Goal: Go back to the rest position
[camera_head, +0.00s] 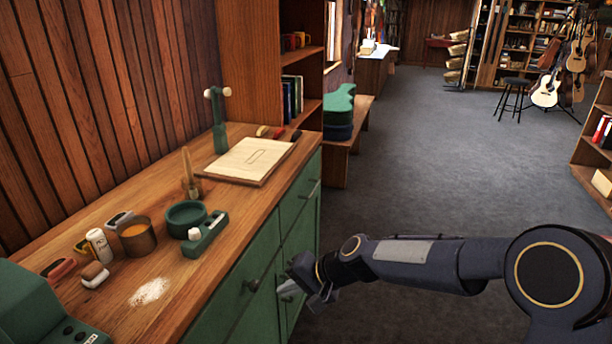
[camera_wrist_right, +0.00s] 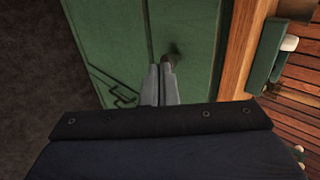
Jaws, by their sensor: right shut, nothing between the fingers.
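My right gripper (camera_head: 288,283) is beside the green cabinet front (camera_head: 262,247), below the countertop's front edge. In the right wrist view its two fingers (camera_wrist_right: 161,68) lie together, shut and empty, pointing at the green cabinet face (camera_wrist_right: 185,30). A dark knob (camera_wrist_right: 174,50) shows just beyond the fingertips; I cannot tell whether they touch it. My right arm reaches in from the right, over the floor. My left gripper is not in view.
The wooden counter (camera_head: 190,275) holds a green dish (camera_head: 187,215), a copper-coloured cup (camera_head: 136,236), a wooden board (camera_head: 250,160) and a green stand (camera_head: 219,120). A bench (camera_head: 350,130) stands beyond. The grey carpet (camera_head: 430,160) is clear in the middle.

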